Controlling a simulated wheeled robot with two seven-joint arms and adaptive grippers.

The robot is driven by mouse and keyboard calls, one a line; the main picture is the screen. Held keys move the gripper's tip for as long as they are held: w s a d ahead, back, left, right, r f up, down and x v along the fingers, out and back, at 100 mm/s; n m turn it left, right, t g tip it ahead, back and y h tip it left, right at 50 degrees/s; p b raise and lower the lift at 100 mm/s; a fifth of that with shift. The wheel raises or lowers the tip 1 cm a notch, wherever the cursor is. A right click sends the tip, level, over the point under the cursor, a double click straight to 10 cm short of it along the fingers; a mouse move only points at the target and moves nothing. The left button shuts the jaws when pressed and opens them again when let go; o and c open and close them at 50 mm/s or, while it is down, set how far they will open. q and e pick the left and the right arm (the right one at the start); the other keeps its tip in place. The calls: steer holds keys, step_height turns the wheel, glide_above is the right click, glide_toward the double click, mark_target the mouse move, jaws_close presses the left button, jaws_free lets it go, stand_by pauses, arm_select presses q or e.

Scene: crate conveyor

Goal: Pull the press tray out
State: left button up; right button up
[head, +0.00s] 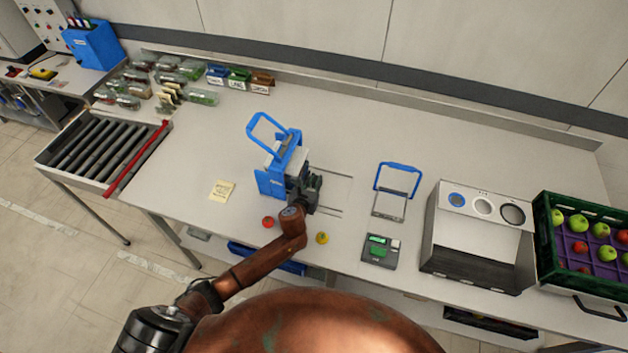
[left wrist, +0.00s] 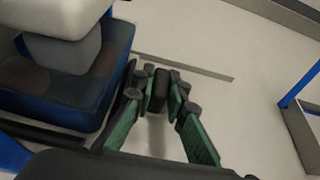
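The blue press (head: 270,180) stands mid-table with its blue loop lever (head: 265,125) raised. In the left wrist view its blue body (left wrist: 75,95) fills the left side, with a grey block above a dark flat surface. My left gripper (head: 311,183) is at the press's right side. In the left wrist view my green-padded left gripper (left wrist: 160,92) has its fingers close on both sides of a dark upright handle (left wrist: 161,88), apparently shut on it. Where this handle joins the tray is hidden. My right gripper is not in view.
Thin rail lines (head: 335,177) run right of the press over clear table. A blue-handled frame (head: 396,190), a green-screen device (head: 380,251), a grey box unit (head: 478,235) and a fruit crate (head: 545,240) stand further right. A red ball (head: 267,222) and yellow item (head: 322,238) lie near my arm.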

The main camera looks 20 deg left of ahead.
arm_select(q)
jaws_close()
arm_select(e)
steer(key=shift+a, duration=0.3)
arm_select(q)
steer(key=shift+a, duration=0.15)
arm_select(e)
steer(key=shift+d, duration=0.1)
